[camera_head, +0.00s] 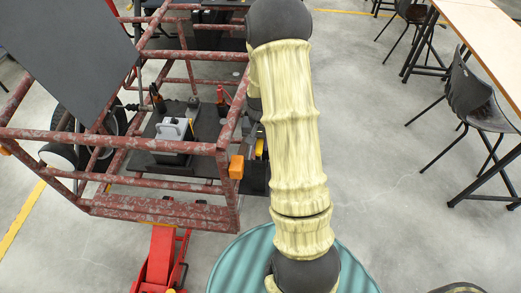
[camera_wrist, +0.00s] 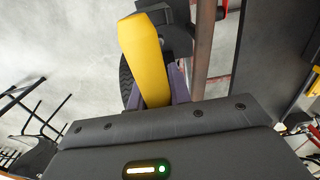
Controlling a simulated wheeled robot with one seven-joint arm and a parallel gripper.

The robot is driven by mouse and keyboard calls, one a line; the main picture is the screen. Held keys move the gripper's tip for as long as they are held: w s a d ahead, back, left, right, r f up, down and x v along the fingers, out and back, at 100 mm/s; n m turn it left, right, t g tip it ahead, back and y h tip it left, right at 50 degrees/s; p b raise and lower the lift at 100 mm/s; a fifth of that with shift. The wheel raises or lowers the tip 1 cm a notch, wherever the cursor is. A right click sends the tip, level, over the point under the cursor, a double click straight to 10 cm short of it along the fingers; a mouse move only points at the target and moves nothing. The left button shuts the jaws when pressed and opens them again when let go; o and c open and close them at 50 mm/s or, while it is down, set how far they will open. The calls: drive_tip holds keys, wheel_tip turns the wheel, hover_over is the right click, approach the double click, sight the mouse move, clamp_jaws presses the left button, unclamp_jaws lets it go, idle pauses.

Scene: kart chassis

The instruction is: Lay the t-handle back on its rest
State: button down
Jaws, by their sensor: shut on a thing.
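A thick yellow bar, which looks like the grip of the t-handle (camera_wrist: 143,58), stands out from between the fingers of my gripper (camera_wrist: 158,94) in the wrist view. My gripper is shut on it. In the head view my arm hides the gripper, and only a small yellow piece shows at the arm's left edge beside the kart frame. I cannot tell which part is the t-handle's rest.
The rusty red tube frame of the kart (camera_head: 160,208) stands left of my arm, with an orange block (camera_head: 236,167) on its near corner. A black plate with a grey-white box (camera_head: 173,130) lies inside. Black chairs (camera_head: 470,100) and a table (camera_head: 490,35) stand right. Floor between is clear.

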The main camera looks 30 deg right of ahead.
drive_tip(key=shift+f, duration=1.8)
drive_tip(key=shift+f, duration=0.2)
drive_tip(key=c, duration=1.3)
unclamp_jaws()
drive_tip(key=shift+r, duration=0.1)
wheel_tip(320, 180, up, 12)
drive_tip(key=shift+r, duration=0.1)
